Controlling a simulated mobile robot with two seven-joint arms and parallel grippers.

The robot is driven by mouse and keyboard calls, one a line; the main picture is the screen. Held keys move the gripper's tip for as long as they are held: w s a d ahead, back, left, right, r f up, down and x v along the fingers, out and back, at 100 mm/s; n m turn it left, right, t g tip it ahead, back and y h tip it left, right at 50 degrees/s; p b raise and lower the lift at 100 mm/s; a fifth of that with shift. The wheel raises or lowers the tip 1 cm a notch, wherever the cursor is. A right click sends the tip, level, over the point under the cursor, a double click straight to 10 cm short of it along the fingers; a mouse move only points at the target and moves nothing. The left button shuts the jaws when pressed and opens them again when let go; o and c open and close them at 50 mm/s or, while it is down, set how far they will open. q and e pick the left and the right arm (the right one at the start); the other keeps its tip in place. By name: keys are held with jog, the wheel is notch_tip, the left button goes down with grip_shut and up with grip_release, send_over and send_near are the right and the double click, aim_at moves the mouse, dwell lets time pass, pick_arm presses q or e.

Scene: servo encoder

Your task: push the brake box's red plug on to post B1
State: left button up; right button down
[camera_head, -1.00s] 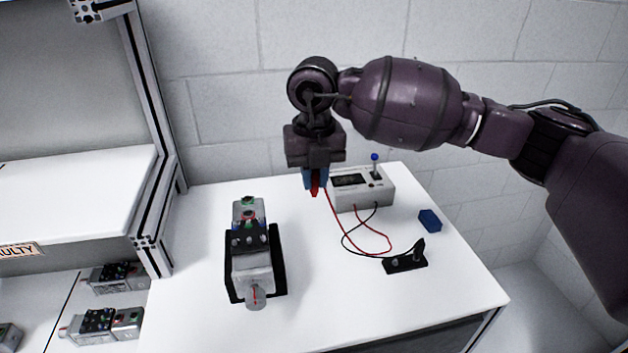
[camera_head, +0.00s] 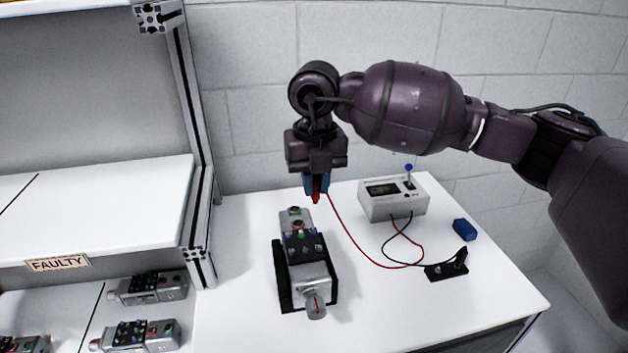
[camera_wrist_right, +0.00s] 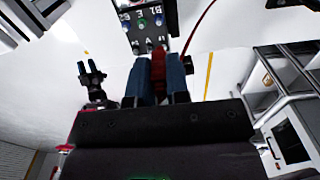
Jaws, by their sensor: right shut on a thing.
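The red plug (camera_head: 316,198) is held in my right gripper (camera_head: 316,186), which is shut on it, pointing down. It hangs above the far end of the motor unit (camera_head: 310,271), apart from it as far as I can tell. In the right wrist view the plug (camera_wrist_right: 159,70) sits between the blue fingers, near a dark terminal block (camera_wrist_right: 143,22) with lettered posts, one label reading B1. The post tips are partly hidden by the fingers. The brake box (camera_head: 393,207) is grey with a blue-tipped lever. My left gripper (camera_wrist_right: 90,75) appears small in the wrist view, its fingers apart and empty.
A red lead runs from the plug to the box; a black lead (camera_head: 405,238) reaches a small black holder (camera_head: 447,267). A blue block (camera_head: 464,230) lies at the right. A shelf marked FAULTY (camera_head: 57,263) with several motors stands left. The table between motor and holder is mostly clear.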

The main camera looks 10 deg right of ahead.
aim_at(315, 198)
jog(key=shift+a, duration=0.15)
jog(key=shift+f, duration=0.15)
jog(key=shift+f, duration=0.15)
jog(key=shift+f+b, duration=1.2)
jog(key=shift+f, duration=0.65)
jog(key=shift+f+b, duration=0.6)
jog(key=shift+f, duration=0.8)
jog(key=shift+p, duration=0.35)
